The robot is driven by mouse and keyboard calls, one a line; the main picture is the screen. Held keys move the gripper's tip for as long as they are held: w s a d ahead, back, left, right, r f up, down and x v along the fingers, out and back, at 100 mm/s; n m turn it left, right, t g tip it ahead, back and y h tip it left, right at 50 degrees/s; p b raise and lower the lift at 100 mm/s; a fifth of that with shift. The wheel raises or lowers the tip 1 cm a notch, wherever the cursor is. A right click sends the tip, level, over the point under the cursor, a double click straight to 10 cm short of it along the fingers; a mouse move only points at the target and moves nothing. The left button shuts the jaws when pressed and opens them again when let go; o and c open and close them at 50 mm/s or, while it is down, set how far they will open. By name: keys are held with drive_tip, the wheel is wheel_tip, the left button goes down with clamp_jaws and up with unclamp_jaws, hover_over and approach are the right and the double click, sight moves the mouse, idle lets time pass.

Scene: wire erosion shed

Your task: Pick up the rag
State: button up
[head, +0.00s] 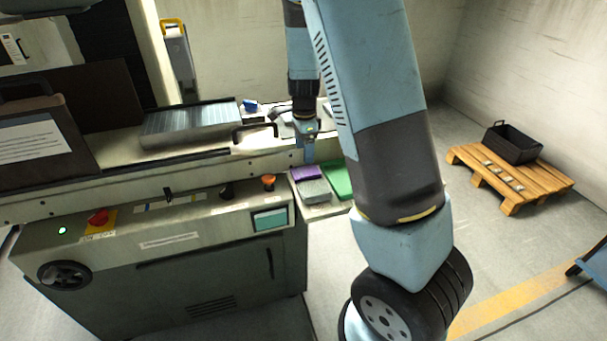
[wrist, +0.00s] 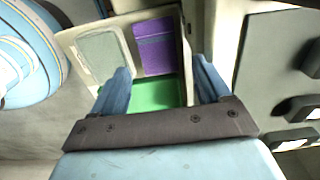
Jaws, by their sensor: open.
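Three flat pieces lie on a pale shelf (head: 318,212) at the machine's right end: a purple one (head: 307,173), a grey one (head: 315,191) and a green one (head: 340,180). I cannot tell for sure which is the rag. The wrist view shows the purple piece (wrist: 153,46), the grey piece (wrist: 107,54) and the green piece (wrist: 154,94), partly hidden by my gripper. My gripper (head: 308,158) is open and empty above the shelf. In the wrist view its fingers (wrist: 160,66) frame the purple and green pieces.
The machine bench (head: 150,240) stands left of the shelf, with a metal block (head: 188,125) and a knob (head: 268,181) on it. A wooden pallet (head: 520,188) with a black crate (head: 513,143) stands on the floor at right.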

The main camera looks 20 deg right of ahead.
sight(305, 170)
drive_tip(key=shift+s+d+f, duration=0.1)
drive_tip(key=shift+f, duration=1.8)
drive_tip(key=shift+s+d+f, duration=0.1)
drive_tip(key=shift+f, duration=1.8)
drive_tip(key=c, duration=0.8)
drive_tip(key=shift+r, duration=0.2)
